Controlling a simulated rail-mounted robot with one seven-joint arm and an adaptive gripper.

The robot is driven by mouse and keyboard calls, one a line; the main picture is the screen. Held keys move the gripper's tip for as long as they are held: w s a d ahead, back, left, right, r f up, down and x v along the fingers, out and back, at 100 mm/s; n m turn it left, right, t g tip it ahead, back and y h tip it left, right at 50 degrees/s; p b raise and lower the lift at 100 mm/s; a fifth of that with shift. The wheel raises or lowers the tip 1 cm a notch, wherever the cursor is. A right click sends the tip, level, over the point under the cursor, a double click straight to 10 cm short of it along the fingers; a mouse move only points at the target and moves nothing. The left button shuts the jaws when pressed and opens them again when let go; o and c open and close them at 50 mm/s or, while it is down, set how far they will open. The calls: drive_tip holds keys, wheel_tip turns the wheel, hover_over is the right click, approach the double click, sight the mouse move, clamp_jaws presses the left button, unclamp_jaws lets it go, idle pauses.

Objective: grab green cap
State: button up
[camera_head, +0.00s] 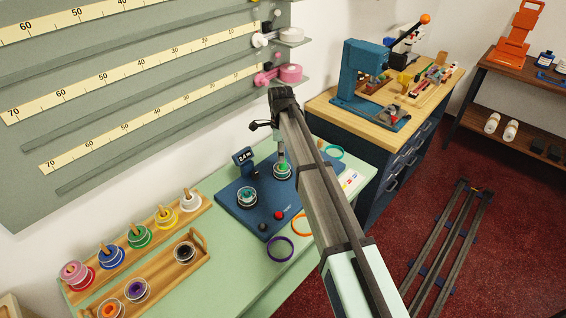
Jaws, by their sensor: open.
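A small green item (284,168), which looks like the green cap, sits on a round clear-rimmed piece at the back right of the blue board (232,190). My gripper (281,157) points down right above it, and its fingertips are at or very near the green item. The gripper is open, but the fingers are small, so I cannot tell whether they straddle or touch it. My arm crosses in front and hides part of the board's right side.
A round piece with a teal centre (247,196) and a small display (243,156) are on the board. Black and red knobs (278,215) stand at its front. Purple (280,249) and orange rings lie nearby. Wooden racks with coloured spools (139,236) stand left.

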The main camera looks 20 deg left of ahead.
drive_tip(key=shift+d+f+p, duration=0.15)
drive_tip(key=shift+f+p, duration=0.3)
drive_tip(key=shift+f, duration=0.65)
drive_tip(key=shift+d+f+p, duration=0.1)
drive_tip(key=shift+f+p, duration=0.3)
drive_tip(key=shift+f, duration=0.65)
drive_tip(key=c, duration=0.9)
drive_tip(key=shift+r, duration=0.15)
